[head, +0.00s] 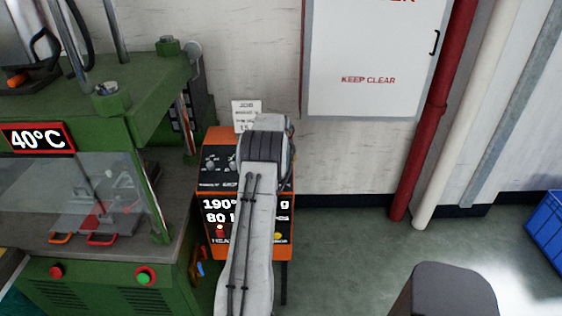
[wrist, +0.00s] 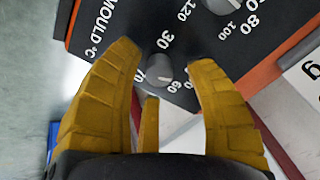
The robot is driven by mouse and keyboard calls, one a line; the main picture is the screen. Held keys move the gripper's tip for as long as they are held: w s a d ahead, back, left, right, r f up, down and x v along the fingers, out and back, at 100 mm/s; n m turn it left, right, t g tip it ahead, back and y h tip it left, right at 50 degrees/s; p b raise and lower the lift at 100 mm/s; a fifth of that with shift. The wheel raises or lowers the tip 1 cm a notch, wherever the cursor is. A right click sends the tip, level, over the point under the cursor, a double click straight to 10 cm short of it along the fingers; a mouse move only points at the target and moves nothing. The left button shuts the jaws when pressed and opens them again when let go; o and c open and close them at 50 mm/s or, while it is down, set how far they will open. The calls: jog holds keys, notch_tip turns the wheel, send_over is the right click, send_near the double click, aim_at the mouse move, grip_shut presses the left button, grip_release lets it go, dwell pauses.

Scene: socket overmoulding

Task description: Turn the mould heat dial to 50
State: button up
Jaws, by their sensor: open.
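The mould heat dial (wrist: 160,70) is a small grey knob on a black panel marked "MOULD °C" in the wrist view. Numbers including 30, 60 and 70 show around it; its exact pointer setting is hard to read. My gripper (wrist: 160,60) has yellow fingers, spread apart, with tips on either side of the knob and a gap to it on both sides. Whether they touch the panel I cannot tell. In the head view my arm hides the gripper and part of the orange control box (head: 213,148). A red display (head: 38,139) on the green press reads 40°C.
A second knob (wrist: 222,4) with its own scale sits near the mould dial. The green press (head: 150,85) stands left of the box. A red pipe (head: 432,110) and a blue crate (head: 546,228) are at right.

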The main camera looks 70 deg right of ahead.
jog(key=shift+d+f, duration=0.25)
jog(key=shift+f, duration=0.25)
jog(key=shift+o, duration=0.2)
grip_shut()
